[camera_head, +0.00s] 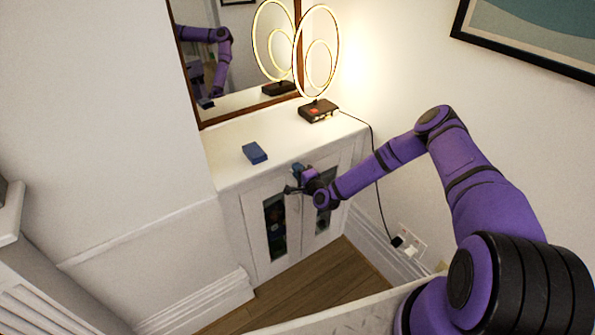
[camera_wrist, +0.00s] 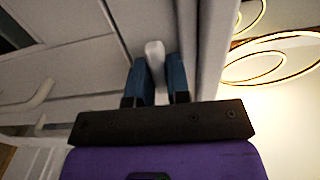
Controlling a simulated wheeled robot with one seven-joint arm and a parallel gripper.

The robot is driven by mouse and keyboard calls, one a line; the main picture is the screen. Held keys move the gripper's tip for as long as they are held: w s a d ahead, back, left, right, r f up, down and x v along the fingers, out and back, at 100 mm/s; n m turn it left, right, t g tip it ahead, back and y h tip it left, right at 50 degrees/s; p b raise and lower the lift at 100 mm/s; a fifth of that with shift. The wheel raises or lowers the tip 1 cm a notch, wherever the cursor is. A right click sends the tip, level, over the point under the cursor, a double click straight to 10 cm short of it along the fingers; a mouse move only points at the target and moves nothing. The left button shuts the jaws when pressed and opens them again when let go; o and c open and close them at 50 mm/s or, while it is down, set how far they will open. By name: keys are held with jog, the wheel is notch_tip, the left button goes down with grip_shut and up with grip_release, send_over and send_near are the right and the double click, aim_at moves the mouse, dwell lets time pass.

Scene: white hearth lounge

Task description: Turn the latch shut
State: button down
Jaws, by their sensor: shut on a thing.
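The white cabinet (camera_head: 232,207) stands against the wall, with two glass-paned doors in its front. My gripper (camera_head: 292,182) is at the upper part of the doors, near where they meet. In the wrist view its two blue fingers (camera_wrist: 159,76) are shut on a small white latch (camera_wrist: 154,50), one finger on each side. The latch's rounded end shows between the fingertips. In the head view the latch is hidden by my gripper. Both doors look closed or nearly so; I cannot tell exactly.
A dark blue box (camera_head: 255,153) and a lit ring lamp (camera_head: 319,110) stand on the cabinet top, before a mirror (camera_head: 220,60). The lamp's cord runs down to a wall socket (camera_head: 411,243). A white door handle (camera_wrist: 32,99) shows in the wrist view. Wooden floor (camera_head: 300,295) lies in front.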

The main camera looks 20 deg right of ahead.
dwell(0.4)
jog(key=c, duration=1.1)
grip_release()
jog(key=shift+d, duration=0.1)
jog(key=v, duration=1)
jog(key=shift+s+d, duration=0.1)
jog(key=shift+s, duration=0.3)
